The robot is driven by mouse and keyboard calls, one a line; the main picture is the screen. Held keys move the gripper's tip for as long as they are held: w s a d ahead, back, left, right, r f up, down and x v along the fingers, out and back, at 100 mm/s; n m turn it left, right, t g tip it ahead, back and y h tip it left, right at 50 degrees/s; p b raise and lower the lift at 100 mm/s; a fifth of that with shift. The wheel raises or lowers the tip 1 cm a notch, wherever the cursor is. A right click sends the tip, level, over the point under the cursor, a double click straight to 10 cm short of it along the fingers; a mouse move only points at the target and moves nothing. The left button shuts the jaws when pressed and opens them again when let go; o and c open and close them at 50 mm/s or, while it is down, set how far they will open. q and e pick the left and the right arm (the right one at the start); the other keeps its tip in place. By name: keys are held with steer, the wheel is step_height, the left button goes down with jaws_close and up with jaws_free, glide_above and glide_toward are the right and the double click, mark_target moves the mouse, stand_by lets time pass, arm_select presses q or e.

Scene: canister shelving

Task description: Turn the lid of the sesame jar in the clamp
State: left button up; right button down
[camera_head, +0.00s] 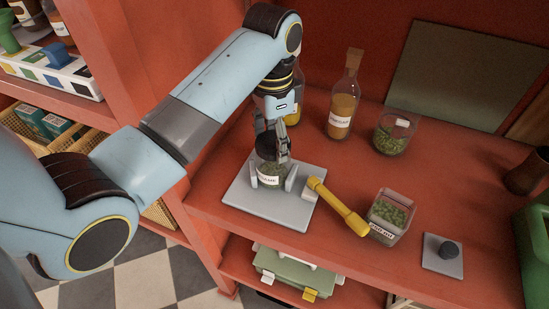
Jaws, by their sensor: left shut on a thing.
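The sesame jar (270,175) stands upright in the grey clamp (274,218) on the red shelf. It is glass with green contents and a white label whose words are too small to read fully. The clamp's yellow handle (338,206) points to the lower right. My left gripper (271,143) comes down from above and is shut on the jar's lid. The fingers hide most of the lid. My right gripper is not in view.
An open glass jar (390,216) with green contents stands right of the handle, and another (393,133) stands behind. A corked bottle (343,96) stands at the back. A small grey plate with a dark knob (444,254) lies at the right. A green crate (537,235) stands at the right edge.

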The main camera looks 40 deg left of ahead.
arm_select(q)
steer(key=n, duration=0.7)
steer(key=shift+n, duration=0.3)
steer(key=n, duration=0.6)
steer(key=shift+f, duration=0.1)
steer(key=o, duration=1.5)
